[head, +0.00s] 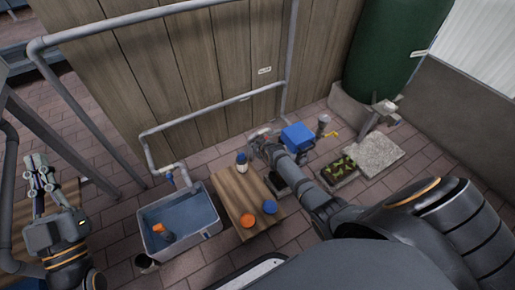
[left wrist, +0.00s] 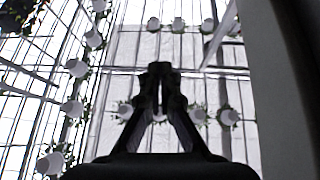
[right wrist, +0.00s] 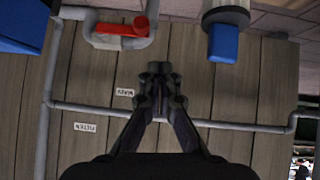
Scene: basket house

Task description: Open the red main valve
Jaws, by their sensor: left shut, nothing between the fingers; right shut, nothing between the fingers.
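The red valve handle (right wrist: 120,29) lies along a grey pipe bend at the upper left of the right wrist view. In the head view my right gripper and arm cover the place where it would be, and I cannot make it out. My right gripper (right wrist: 160,70) is shut and empty, apart from the handle. It also shows in the head view (head: 260,134), near the foot of the plank wall.
Grey pipes (head: 205,119) run along the plank wall (head: 150,75). A blue box (head: 298,137) and a yellow handle (head: 333,134) stand right of my right gripper. A wooden table (head: 232,185) with a bottle (head: 242,163) and a water tub (head: 207,232) are nearby. A green tank (head: 395,45) stands behind.

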